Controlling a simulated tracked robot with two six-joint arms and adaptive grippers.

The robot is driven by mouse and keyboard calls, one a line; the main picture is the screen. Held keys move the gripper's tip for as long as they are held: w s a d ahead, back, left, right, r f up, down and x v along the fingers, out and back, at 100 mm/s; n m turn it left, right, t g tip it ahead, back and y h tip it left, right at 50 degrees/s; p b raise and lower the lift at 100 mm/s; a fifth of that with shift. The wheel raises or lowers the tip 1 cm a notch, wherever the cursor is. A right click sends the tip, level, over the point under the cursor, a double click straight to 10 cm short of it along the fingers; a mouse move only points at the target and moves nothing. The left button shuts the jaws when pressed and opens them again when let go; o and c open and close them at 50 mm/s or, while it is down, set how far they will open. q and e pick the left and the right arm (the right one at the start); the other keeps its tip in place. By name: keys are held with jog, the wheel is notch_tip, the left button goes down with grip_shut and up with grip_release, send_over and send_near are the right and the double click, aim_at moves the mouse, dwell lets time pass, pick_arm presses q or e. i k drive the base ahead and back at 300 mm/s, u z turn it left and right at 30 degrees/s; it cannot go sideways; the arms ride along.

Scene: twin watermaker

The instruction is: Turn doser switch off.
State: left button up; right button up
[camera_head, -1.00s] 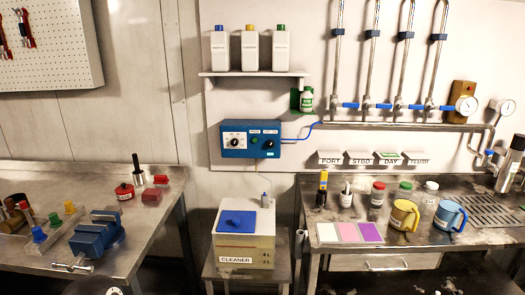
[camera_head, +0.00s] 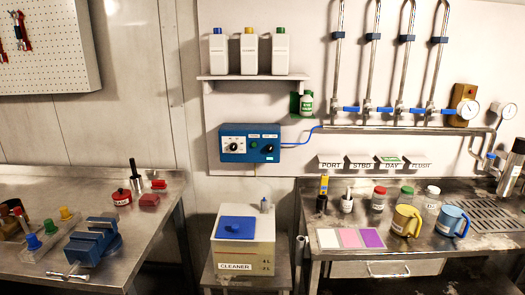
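The doser is a blue box (camera_head: 250,144) on the wall below the bottle shelf. Its left part has a white panel with a dark dial (camera_head: 233,146). Its right part has a green light (camera_head: 254,145) and a dark switch knob (camera_head: 268,148); the knob's position is too small to read. A blue tube leaves its right side toward the pipes. Neither of my grippers shows in this view.
A cleaner unit (camera_head: 243,243) with a blue lid stands on a low stand below the doser. The left bench (camera_head: 110,262) holds a blue vise (camera_head: 93,242); the right bench (camera_head: 320,267) holds mugs and small bottles. The wall area before the doser is clear.

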aim_at(270, 148)
jog(key=i, duration=0.9)
jog(key=z, duration=0.05)
